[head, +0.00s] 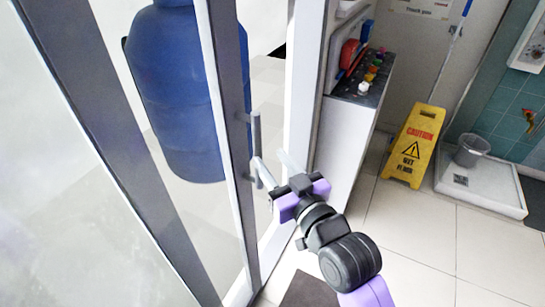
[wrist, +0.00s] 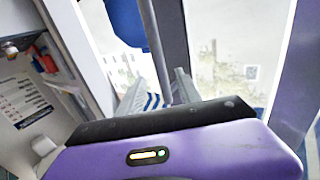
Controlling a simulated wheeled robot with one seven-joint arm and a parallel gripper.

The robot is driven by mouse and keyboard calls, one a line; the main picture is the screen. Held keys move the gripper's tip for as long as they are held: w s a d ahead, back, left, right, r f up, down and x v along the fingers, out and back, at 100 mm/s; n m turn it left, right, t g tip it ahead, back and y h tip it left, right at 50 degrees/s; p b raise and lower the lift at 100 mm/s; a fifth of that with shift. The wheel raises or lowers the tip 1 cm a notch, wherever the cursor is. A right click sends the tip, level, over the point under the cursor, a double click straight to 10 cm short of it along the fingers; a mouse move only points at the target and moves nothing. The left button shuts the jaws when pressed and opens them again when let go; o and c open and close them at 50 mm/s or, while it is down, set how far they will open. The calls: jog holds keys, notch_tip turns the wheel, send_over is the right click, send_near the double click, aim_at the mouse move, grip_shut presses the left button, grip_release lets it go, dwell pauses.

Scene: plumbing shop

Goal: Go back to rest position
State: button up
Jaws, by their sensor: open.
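My gripper (head: 277,167) is open in front of a glass door with a grey frame (head: 229,90), in the head view. One finger is close to the vertical metal door handle (head: 256,135). In the wrist view, my gripper (wrist: 159,90) has its two fingers apart, and the handle bar (wrist: 155,45) runs down between them. I cannot tell whether either finger touches the bar.
A large blue tank (head: 180,95) stands behind the glass. A white counter (head: 345,135) with small coloured items is right of the door. A yellow caution sign (head: 411,145) and a shower tray (head: 480,190) with a bucket (head: 470,150) stand farther right. Tiled floor (head: 430,235) at right is clear.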

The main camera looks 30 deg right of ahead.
jog(key=s+f+g, duration=0.1)
jog(key=s+f, duration=0.2)
jog(key=s, duration=0.9)
jog(key=s+f+g, duration=0.1)
jog(key=s+f, duration=0.2)
jog(key=s, duration=0.9)
jog(key=s+f+g, duration=0.1)
jog(key=s+f, duration=0.3)
jog(key=s, duration=0.7)
jog(key=shift+s+h, duration=0.3)
jog(key=shift+s, duration=0.1)
jog(key=shift+s+r, duration=0.3)
jog(key=shift+s, duration=0.2)
jog(key=shift+c, duration=0.5)
